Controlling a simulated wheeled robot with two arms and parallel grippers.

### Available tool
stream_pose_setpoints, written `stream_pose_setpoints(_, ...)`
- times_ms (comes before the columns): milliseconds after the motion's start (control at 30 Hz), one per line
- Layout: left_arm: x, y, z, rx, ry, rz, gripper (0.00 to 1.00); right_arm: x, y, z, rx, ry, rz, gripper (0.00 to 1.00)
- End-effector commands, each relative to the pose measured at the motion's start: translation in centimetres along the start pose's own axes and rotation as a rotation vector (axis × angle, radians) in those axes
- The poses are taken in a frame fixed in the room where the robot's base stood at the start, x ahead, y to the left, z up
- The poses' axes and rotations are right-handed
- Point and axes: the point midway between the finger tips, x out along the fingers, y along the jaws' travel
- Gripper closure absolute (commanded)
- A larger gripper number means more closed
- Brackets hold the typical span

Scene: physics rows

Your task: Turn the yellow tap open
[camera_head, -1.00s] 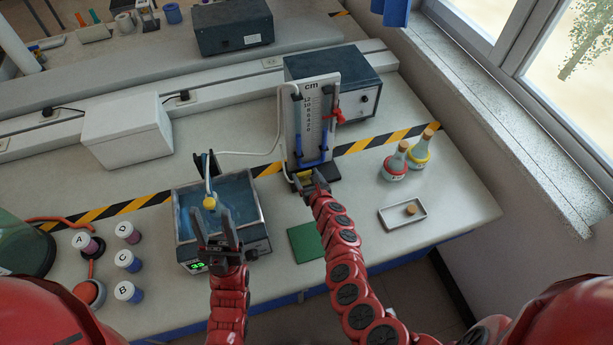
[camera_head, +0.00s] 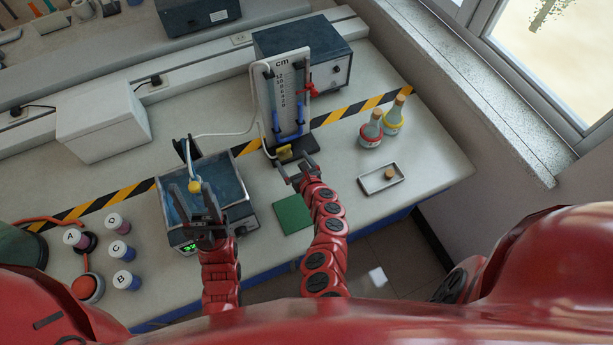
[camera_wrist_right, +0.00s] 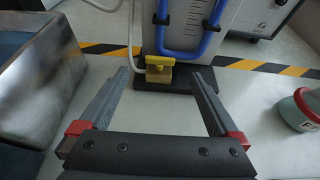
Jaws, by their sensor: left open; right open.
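The yellow tap (camera_head: 285,153) sits low at the front of the manometer stand (camera_head: 287,95), a white "cm" scale board with blue tubing. In the right wrist view the yellow tap (camera_wrist_right: 158,65) shows on a brass-coloured block, between and beyond my open fingers. My right gripper (camera_head: 297,168) is open and empty just in front of the tap. In the right wrist view its fingers (camera_wrist_right: 165,85) point at the stand's dark base. My left gripper (camera_head: 196,192) is open over the front of the water bath (camera_head: 172,215), with nothing visibly held.
A green pad (camera_head: 293,214) lies in front of the stand. A tray (camera_head: 368,185) with a cork and stoppered red and yellow flasks (camera_head: 373,128) stand to the right. Lettered vials (camera_head: 122,250) stand at the left. A tube runs from bath to stand.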

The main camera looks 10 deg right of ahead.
Motion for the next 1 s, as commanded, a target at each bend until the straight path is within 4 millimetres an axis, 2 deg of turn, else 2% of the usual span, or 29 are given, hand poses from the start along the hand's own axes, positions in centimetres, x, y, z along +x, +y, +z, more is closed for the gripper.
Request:
stream_pose_setpoints(600, -1.1, 0.1, 0.2, 0.000, 0.000, 0.000, 0.50, -8.5, -0.1, -0.3, 0.001, 0.005, -0.004, 0.03)
stream_pose_setpoints(800, -1.4, 0.1, 0.2, 0.000, 0.000, 0.000, 0.50, -10.2, -0.1, -0.2, -0.001, 0.004, -0.002, 0.03)
stream_pose_setpoints(1000, -1.4, 0.1, 0.2, 0.000, 0.000, 0.000, 0.50, -10.6, -0.1, -0.3, 0.000, 0.006, -0.002, 0.03)
